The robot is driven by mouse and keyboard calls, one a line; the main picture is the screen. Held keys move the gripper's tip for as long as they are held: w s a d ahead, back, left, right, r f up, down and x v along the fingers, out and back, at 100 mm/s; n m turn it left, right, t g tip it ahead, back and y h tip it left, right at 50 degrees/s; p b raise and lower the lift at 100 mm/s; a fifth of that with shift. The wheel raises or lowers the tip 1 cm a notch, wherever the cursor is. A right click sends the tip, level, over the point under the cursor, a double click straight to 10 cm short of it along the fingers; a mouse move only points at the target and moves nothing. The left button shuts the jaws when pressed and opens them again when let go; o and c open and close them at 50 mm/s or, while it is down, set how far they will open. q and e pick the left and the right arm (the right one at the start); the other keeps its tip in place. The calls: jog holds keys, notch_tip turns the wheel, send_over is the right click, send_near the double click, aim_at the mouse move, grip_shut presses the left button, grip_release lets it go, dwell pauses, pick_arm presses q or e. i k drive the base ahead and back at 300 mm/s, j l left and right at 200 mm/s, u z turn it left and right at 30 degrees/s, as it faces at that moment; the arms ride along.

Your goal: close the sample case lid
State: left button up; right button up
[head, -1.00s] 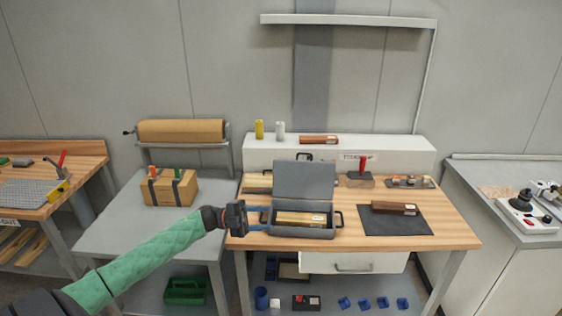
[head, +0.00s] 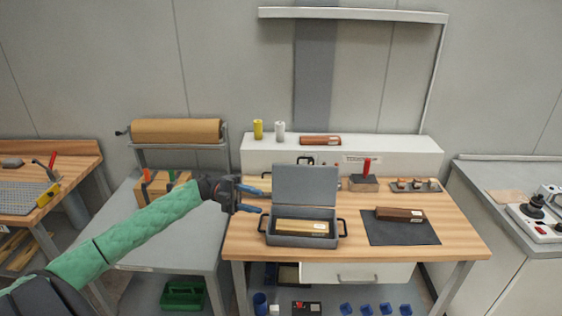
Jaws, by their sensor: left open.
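The grey sample case (head: 300,240) stands on the wooden bench, left of its middle. Its lid (head: 305,185) is open and stands up at the back edge. A light wooden block with a pale label (head: 302,227) lies inside the case. My left gripper (head: 264,201) is open and empty, with its blue fingers pointing right. In the picture it is just left of the case and lid, at about the height of the lid's lower part. I cannot tell its exact distance from the lid. My right gripper is not in view.
A dark mat (head: 402,230) with a brown block (head: 399,214) lies right of the case. A red-handled tool (head: 366,170) and a small tray (head: 416,186) stand behind. A white raised shelf (head: 400,150) closes the back. The bench front right is clear.

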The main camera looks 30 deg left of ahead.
aim_at(293, 184)
jog(key=i+j, duration=0.95)
jog(key=i, duration=0.1)
